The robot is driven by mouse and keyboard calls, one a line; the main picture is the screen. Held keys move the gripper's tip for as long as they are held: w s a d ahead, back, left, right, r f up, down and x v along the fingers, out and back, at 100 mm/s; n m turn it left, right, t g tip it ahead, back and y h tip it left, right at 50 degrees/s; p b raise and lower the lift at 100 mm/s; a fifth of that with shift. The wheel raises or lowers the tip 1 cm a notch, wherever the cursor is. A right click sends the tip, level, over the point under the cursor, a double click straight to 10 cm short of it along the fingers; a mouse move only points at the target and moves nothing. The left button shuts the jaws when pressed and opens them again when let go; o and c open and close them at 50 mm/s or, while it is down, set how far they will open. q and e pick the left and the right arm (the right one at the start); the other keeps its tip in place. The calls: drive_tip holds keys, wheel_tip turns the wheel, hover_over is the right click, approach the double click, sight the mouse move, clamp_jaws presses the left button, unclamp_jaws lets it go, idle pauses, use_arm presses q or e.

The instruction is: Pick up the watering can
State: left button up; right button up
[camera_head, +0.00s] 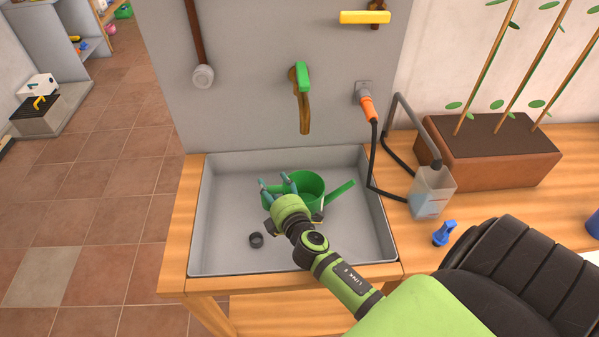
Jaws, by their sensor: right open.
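A green watering can (313,186) stands in the grey sink basin (228,174). Its spout (341,192) points up and to the right. My right gripper (277,182) is open at the can's left side, with its teal fingers by the can's rim. The gripper and wrist hide the can's front and lower left, so I cannot tell whether the fingers touch it. My left gripper is out of view.
A green-handled tap (302,78) hangs on the wall above. To the right are a clear bottle (431,193), a blue nozzle (445,233) and a planter (487,150). The basin's left side is clear.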

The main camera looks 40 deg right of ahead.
drive_tip(key=c, duration=1)
clamp_jaws()
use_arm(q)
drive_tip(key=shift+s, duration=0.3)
use_arm(e)
drive_tip(key=shift+r, duration=0.1)
